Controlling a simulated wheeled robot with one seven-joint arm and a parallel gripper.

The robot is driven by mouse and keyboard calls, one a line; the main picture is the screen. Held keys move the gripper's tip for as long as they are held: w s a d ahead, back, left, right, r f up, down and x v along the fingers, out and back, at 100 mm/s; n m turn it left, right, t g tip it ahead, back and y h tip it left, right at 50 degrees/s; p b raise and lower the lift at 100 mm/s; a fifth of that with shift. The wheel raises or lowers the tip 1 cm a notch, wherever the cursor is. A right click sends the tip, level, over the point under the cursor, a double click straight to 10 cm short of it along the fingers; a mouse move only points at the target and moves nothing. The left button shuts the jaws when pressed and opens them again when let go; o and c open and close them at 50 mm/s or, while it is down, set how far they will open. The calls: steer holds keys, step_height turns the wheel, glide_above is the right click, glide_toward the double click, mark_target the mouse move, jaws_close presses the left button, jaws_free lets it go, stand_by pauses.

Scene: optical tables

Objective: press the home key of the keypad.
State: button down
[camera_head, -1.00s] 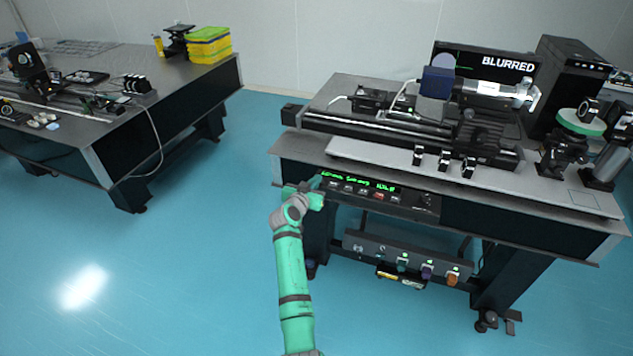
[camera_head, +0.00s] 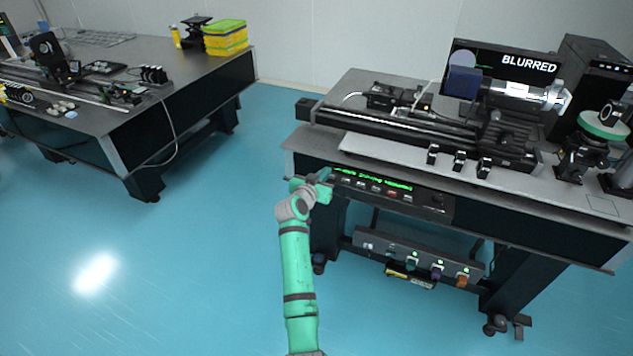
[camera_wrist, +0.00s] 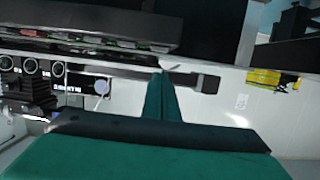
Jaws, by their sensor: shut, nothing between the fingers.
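The keypad (camera_head: 415,197) is a dark panel on the front edge of the right optical table. It has a green lit display over a row of small keys, one of them reddish. The key labels are too small to read, so I cannot tell which is home. My gripper (camera_head: 325,177) is at the panel's left end, its tip close to the leftmost part. In the wrist view my gripper's fingers (camera_wrist: 162,78) are together with nothing between them. The dark panel (camera_wrist: 95,38) shows just beyond and left of the fingertips. I cannot tell whether they touch it.
The right table (camera_head: 560,232) carries a rail, optics and a screen reading "BLURRED" (camera_head: 530,65). A lower panel with coloured knobs (camera_head: 437,270) hangs beneath the keypad. Another table (camera_head: 190,95) with yellow-green boxes (camera_head: 226,40) stands left. Blue floor between them is clear.

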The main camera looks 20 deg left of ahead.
steer(key=v, duration=0.8)
steer(key=shift+d+r, duration=0.2)
steer(key=shift+r, duration=0.1)
steer(key=shift+w, duration=0.15)
steer(key=shift+w+d+f, duration=0.1)
steer(key=s+d+f+n+y, duration=0.1)
steer(key=s+d+f, duration=0.5)
steer(key=s+f, duration=0.3)
steer(key=s+d+f+n+y, duration=0.1)
steer(key=s+d+f, duration=0.4)
steer(key=s+f, duration=0.4)
steer(key=s+d+f+g, duration=0.15)
steer(key=s+d, duration=0.25)
steer(key=s, duration=0.5)
steer(key=s+d+f+t, duration=0.1)
steer(key=s+d+f, duration=0.15)
steer(key=s, duration=0.55)
steer(key=s+d+r, duration=0.3)
steer(key=s+r, duration=0.1)
steer(key=s, duration=0.3)
steer(key=s+d+r+m+h, duration=0.1)
steer(key=s+d+r, duration=0.2)
steer(key=s+r, duration=0.2)
steer(key=s+d+r, duration=0.2)
steer(key=s+r, duration=0.3)
steer(key=s, duration=0.6)
steer(key=shift+d+m+h, duration=0.3)
steer(key=shift+d, duration=0.1)
